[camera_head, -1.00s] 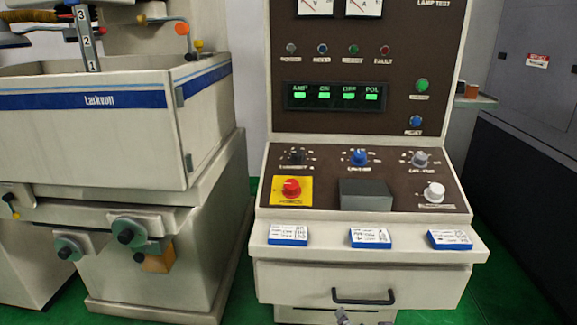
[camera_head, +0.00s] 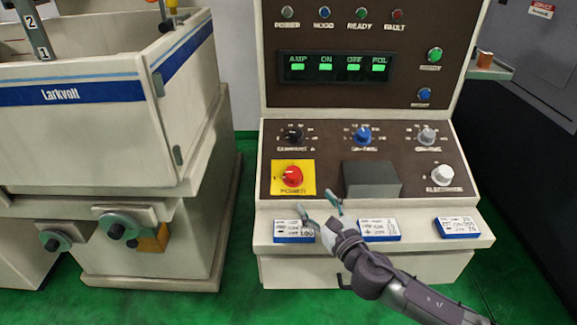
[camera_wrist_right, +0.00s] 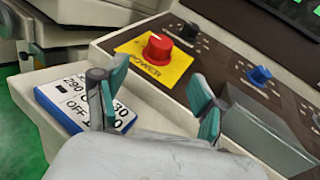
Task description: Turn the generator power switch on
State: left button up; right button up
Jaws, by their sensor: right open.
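The generator power switch (camera_head: 292,176) is a red knob on a yellow plate marked POWER, at the lower left of the generator's sloped brown panel (camera_head: 330,190). In the right wrist view the red knob (camera_wrist_right: 157,46) stands ahead of the fingers, on its yellow plate (camera_wrist_right: 180,68). My right gripper (camera_head: 322,208) is open and empty, in front of the panel, below and to the right of the knob, apart from it. In the right wrist view its two teal-padded fingers (camera_wrist_right: 160,95) are spread. My left gripper is not in view.
A dark grey box (camera_head: 371,180) stands on the panel just right of the knob. Label cards (camera_head: 294,231) lie on the ledge below, with another by my gripper (camera_head: 380,230). Black, blue (camera_head: 363,136) and white (camera_head: 442,175) knobs surround it. A cream machine (camera_head: 90,125) stands left.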

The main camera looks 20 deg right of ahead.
aim_at(297, 179)
jog(key=shift+w+r, duration=0.35)
jog(key=shift+w, duration=0.1)
jog(key=w, duration=0.3)
jog(key=w+a+p, duration=0.1)
jog(key=w, duration=0.3)
jog(key=w+a, duration=0.1)
jog(key=w, duration=0.3)
jog(key=shift+w+f, duration=0.25)
jog(key=shift+f, duration=0.05)
jog(key=shift+s, duration=0.1)
jog(key=c, duration=1.2)
jog(key=shift+o, duration=0.2)
